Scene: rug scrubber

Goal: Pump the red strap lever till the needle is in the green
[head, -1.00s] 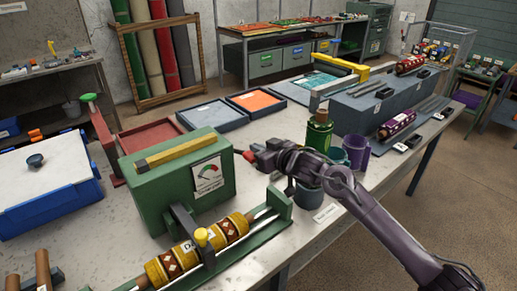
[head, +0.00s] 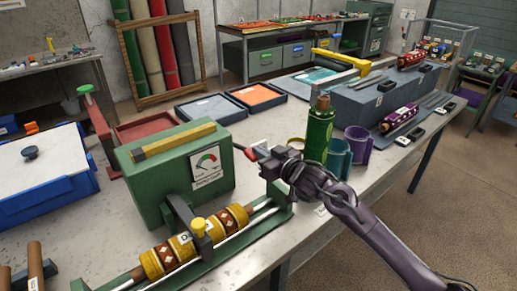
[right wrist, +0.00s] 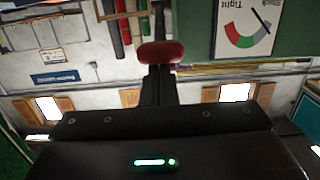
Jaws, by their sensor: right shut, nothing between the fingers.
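The red strap lever's end shows as a red knob (right wrist: 160,52) straight ahead of my right gripper in the right wrist view. In the head view a small red tip (head: 251,154) shows beside the green gauge box (head: 150,190). My right gripper (head: 262,156) is shut and empty, right of the box. Its fingertips are close to the red knob; I cannot tell whether they touch. The gauge dial (head: 207,165) has red and green arcs; it appears upside down in the right wrist view (right wrist: 243,28). Its dark needle points away from the red; its exact reading is unclear. My left gripper is not in view.
A yellow patterned roll (head: 195,245) lies in a green cradle before the box. A green bottle (head: 316,135), a teal cup (head: 338,155) and a purple cup (head: 358,147) stand close behind my right arm. Blue-rimmed trays (head: 212,110) and a blue bin (head: 50,195) take up more bench.

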